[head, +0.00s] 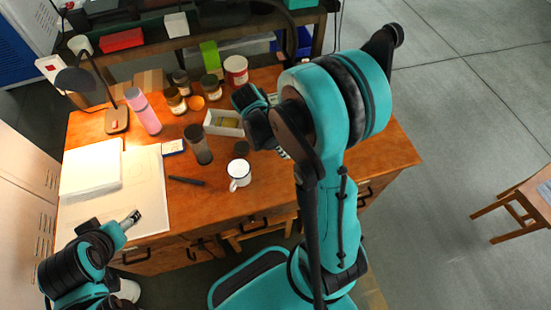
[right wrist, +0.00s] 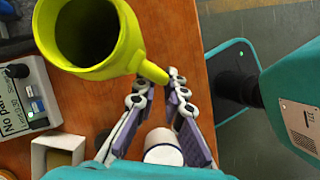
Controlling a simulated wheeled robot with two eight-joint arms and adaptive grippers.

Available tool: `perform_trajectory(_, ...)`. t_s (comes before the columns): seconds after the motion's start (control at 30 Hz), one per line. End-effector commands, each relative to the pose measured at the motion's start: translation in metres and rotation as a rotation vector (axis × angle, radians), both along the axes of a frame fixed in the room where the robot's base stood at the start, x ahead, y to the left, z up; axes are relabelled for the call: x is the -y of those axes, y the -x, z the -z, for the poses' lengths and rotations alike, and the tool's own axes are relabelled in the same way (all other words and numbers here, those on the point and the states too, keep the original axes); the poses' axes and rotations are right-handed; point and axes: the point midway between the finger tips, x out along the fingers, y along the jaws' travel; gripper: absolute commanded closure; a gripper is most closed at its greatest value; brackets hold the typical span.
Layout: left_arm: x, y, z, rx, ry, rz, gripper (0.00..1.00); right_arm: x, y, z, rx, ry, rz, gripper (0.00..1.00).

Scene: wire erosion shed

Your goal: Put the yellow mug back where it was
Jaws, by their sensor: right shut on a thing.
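The yellow mug (right wrist: 90,35) is at the upper left of the right wrist view, its dark opening facing the camera. My right gripper (right wrist: 158,80) is shut on the end of its handle. Whether the mug's base touches the table is hidden. In the head view the mug and the right gripper's fingers are hidden by my right arm. My left gripper (head: 131,218) is over the front left of the wooden table, away from the mug. Its fingers are too small to judge.
A white mug (head: 240,172) stands near the table's front edge and also shows in the right wrist view (right wrist: 163,148). A small open box (head: 222,122), a device with a label (right wrist: 25,97) and several jars are nearby. The wooden table (head: 385,155) is clear at its right end.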

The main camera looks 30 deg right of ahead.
Motion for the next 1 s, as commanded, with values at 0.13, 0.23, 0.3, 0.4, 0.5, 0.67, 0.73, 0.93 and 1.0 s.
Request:
perform_trajectory(0.13,0.0,0.0,0.008,0.0,0.0,0.0,0.28,-0.015,-0.016,0.014,0.0,0.001,-0.001,1.0)
perform_trajectory(0.23,0.0,0.0,0.009,0.0,0.0,0.0,0.28,-0.02,-0.019,0.017,0.0,0.002,0.001,1.0)
perform_trajectory(0.3,0.0,0.0,0.01,0.0,0.0,0.0,0.28,-0.02,-0.02,0.019,0.0,0.001,0.002,1.0)
perform_trajectory(0.4,0.0,0.0,0.015,0.0,0.0,0.0,0.28,-0.02,-0.02,0.03,0.0,0.001,0.002,1.0)
perform_trajectory(0.5,0.0,0.0,0.023,0.0,0.0,0.0,0.28,-0.02,-0.02,0.046,0.0,0.001,0.002,1.0)
perform_trajectory(0.67,0.0,0.0,0.027,0.0,0.0,0.0,0.28,-0.02,-0.02,0.058,0.0,0.001,0.002,1.0)
perform_trajectory(0.73,0.0,0.0,0.026,0.0,0.0,0.0,0.28,-0.02,-0.02,0.057,0.0,0.001,0.002,1.0)
perform_trajectory(0.93,0.0,0.0,0.028,0.0,0.0,0.0,0.28,-0.02,-0.02,0.059,0.0,0.001,0.002,1.0)
perform_trajectory(1.0,0.0,0.0,0.03,0.0,0.0,0.0,0.28,-0.02,-0.02,0.061,0.0,0.0,0.001,0.88)
